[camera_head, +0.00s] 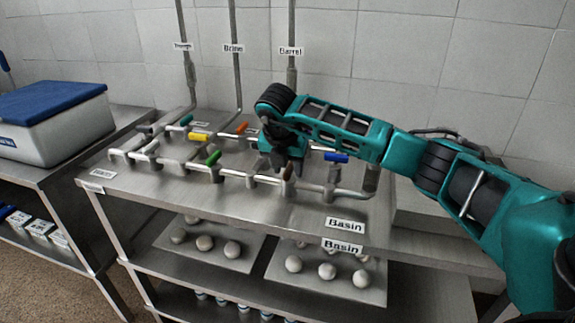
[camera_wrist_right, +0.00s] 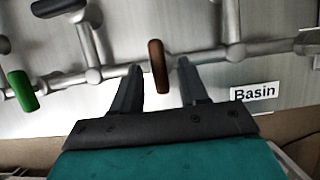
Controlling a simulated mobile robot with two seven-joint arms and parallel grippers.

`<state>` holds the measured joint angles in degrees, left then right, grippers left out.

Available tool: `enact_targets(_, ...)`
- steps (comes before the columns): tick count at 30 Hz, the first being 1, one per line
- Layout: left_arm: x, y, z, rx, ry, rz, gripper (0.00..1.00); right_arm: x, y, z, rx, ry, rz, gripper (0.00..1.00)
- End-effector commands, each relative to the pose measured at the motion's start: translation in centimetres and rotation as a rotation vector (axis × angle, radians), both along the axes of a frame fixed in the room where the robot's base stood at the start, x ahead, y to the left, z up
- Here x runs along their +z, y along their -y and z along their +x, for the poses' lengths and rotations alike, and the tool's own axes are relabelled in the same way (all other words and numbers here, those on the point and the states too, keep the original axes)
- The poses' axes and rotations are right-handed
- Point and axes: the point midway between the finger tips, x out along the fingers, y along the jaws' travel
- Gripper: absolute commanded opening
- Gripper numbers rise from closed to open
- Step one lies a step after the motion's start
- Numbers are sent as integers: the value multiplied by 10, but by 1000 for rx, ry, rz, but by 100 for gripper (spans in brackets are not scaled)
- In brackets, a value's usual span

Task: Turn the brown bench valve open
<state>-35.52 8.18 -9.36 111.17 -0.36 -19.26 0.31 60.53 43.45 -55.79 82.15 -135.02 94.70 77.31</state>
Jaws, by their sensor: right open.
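The brown valve handle (camera_wrist_right: 157,66) sits on the front pipe of the bench. In the right wrist view it stands across the pipe, between the lines of my two fingers. In the head view the brown handle (camera_head: 288,172) is small and partly hidden by my gripper. My right gripper (camera_wrist_right: 160,84) is open, with one finger on each side of the handle. I cannot tell whether either finger touches it. In the head view my right gripper (camera_head: 286,165) points down over the front pipe. My left gripper is not in view.
A green handle (camera_head: 212,158) and a blue handle (camera_head: 336,157) flank the brown one. Yellow (camera_head: 198,137), orange (camera_head: 242,127) and teal handles sit farther back. Vertical pipes rise along the wall. A blue-lidded box (camera_head: 55,130) stands left.

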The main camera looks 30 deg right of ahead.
Motion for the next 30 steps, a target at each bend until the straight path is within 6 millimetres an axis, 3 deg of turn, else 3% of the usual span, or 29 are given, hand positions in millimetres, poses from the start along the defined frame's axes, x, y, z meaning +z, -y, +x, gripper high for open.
enact_targets(5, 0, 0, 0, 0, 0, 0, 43, 0, 0, 0, 0, 0, 0, 42)
enact_targets(18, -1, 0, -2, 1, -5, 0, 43, 0, 0, 0, 0, -1, 1, 0)
enact_targets(30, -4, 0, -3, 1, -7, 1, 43, 0, 0, -1, 29, -1, 1, 0)
